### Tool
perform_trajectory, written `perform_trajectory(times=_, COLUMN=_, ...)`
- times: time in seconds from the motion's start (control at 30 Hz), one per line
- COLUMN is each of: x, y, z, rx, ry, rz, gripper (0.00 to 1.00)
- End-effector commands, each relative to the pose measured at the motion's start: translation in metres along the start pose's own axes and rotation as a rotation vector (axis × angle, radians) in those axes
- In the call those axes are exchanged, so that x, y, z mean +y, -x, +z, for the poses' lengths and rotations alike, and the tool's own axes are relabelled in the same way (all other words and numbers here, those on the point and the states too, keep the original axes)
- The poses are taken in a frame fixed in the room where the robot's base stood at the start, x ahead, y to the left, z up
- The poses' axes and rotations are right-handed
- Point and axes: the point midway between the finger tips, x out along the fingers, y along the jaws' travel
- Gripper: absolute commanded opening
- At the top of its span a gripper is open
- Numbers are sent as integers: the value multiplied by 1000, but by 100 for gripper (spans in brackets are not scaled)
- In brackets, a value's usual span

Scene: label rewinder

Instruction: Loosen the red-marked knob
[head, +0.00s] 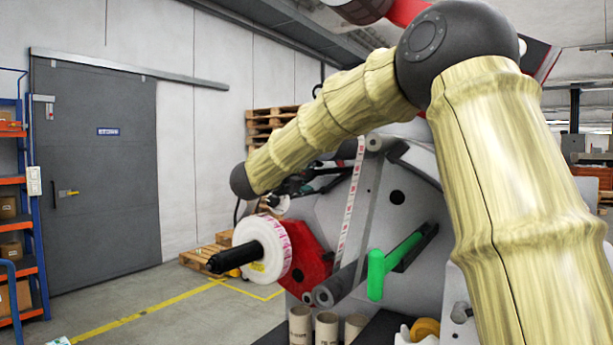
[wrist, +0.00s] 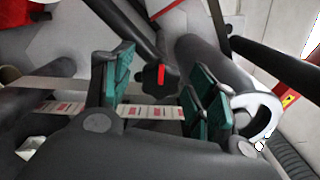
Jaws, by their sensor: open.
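The black knob with a red stripe (wrist: 154,78) shows in the wrist view, at the end of a dark bar. It lies between the green-padded fingers of my gripper (wrist: 160,88), which are spread apart. I see a gap on each side of the knob, so the fingers do not appear to grip it; how deep it sits between them I cannot tell. In the head view my arm reaches down to the left over the machine (head: 395,215). There the knob cannot be made out, and my gripper is largely hidden behind the arm.
A printed label strip (wrist: 150,112) runs close by the fingers, and a dark roller with a white end ring (wrist: 264,118) is at right. In the head view, a label roll (head: 262,250), a green handle (head: 377,275) and cardboard cores (head: 327,328) stand nearby. Open floor lies left.

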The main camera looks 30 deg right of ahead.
Motion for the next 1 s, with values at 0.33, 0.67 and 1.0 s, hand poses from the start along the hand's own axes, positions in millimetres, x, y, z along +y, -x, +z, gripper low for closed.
perform_trajectory(times=0.33, x=0, y=45, z=1, rx=-3, ry=0, rz=0, gripper=58)
perform_trajectory(times=0.67, x=0, y=100, z=0, rx=-1, ry=1, rz=1, gripper=58)
perform_trajectory(times=1.0, x=0, y=119, z=0, rx=0, ry=0, rz=0, gripper=58)
